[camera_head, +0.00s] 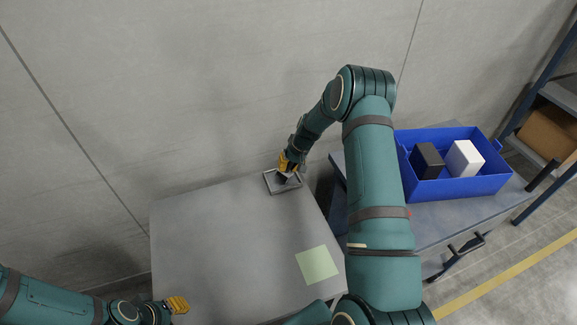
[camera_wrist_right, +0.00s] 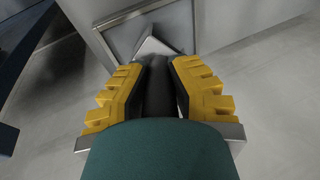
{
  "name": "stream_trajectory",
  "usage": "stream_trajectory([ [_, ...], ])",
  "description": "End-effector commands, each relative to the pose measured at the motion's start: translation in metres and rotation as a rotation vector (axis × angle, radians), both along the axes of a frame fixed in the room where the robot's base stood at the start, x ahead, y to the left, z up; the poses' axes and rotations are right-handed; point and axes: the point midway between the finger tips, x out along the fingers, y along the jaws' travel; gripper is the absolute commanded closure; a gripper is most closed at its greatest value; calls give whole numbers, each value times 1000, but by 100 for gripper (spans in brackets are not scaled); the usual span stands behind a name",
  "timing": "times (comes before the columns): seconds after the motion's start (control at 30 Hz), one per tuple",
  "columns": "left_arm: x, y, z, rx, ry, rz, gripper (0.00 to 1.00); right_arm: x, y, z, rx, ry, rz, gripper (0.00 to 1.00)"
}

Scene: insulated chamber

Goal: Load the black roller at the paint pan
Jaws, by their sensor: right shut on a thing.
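The paint pan (camera_head: 270,183) is a small grey tray with a raised rim, at the far right corner of the grey table. My right gripper (camera_head: 285,168), with yellow fingers, is over the pan and points down. It is shut on the black roller (camera_head: 284,179), whose dark part shows at or just above the pan's inside; I cannot tell whether they touch. In the right wrist view the dark roller (camera_wrist_right: 158,85) sits between the yellow fingers. My left gripper (camera_head: 177,305) is low at the left, apart from the pan; its opening is unclear.
A pale green square (camera_head: 317,264) lies on the grey table (camera_head: 220,235). A blue bin (camera_head: 465,188) with a black block (camera_head: 427,160) and a white block (camera_head: 464,158) stands on the side bench to the right. The table's middle is clear. A wall rises behind.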

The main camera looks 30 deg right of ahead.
Motion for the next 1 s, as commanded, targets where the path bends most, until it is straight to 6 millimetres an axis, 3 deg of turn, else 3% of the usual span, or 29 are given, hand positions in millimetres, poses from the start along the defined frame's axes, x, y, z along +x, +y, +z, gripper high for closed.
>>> stream_trajectory([
  [0.37, 0, 0, 1, 0, 0, 0, 66, -1, 0, 0, 0, 4, 0, 100],
  [1.0, 0, 0, 22, 0, 0, 0, 66, 0, -1, 46, -1, -1, 0, 100],
])
